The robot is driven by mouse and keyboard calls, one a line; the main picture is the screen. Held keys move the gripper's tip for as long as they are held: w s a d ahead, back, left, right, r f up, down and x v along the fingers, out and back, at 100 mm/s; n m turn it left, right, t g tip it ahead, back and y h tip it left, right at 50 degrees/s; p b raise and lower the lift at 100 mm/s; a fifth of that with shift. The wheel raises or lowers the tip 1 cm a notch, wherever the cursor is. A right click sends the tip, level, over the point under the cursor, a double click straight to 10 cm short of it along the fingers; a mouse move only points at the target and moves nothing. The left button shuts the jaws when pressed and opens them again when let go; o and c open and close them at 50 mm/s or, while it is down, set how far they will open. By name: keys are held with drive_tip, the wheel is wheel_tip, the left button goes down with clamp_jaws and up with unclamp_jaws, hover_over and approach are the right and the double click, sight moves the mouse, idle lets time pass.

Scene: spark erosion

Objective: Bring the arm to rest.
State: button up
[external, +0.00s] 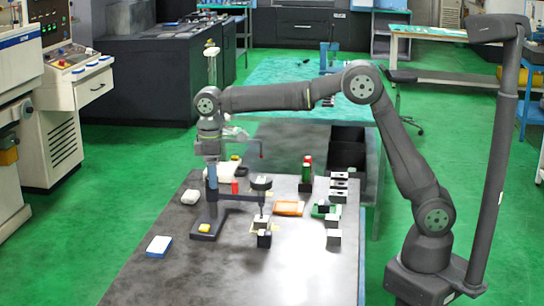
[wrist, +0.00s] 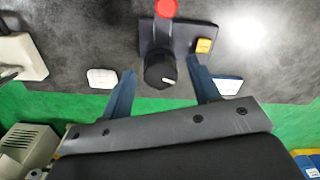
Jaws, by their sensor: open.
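My gripper (wrist: 160,66) points down with its two blue-grey fingers apart and nothing held between them. In the wrist view, the dark round top of a stand (wrist: 160,72) shows between the fingertips; I cannot tell whether they touch it. In the external view, my gripper (external: 211,157) is over the left part of the dark table (external: 180,275), directly above or around the upright of the stand (external: 207,231). The fingertips are hard to make out there against the upright. My arm reaches across from its base at the right.
A blue-and-white box (external: 159,246) and a white rounded block (external: 190,197) lie left of the stand. Right of it are a dark block (external: 264,240), an orange tray (external: 289,208) and several small blocks (external: 338,188). The table's near left part is clear.

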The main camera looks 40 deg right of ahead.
drive_tip(key=n, duration=0.6)
drive_tip(key=shift+n, duration=0.4)
idle(1.2)
drive_tip(key=m, duration=0.5)
drive_tip(key=shift+m, duration=2.3)
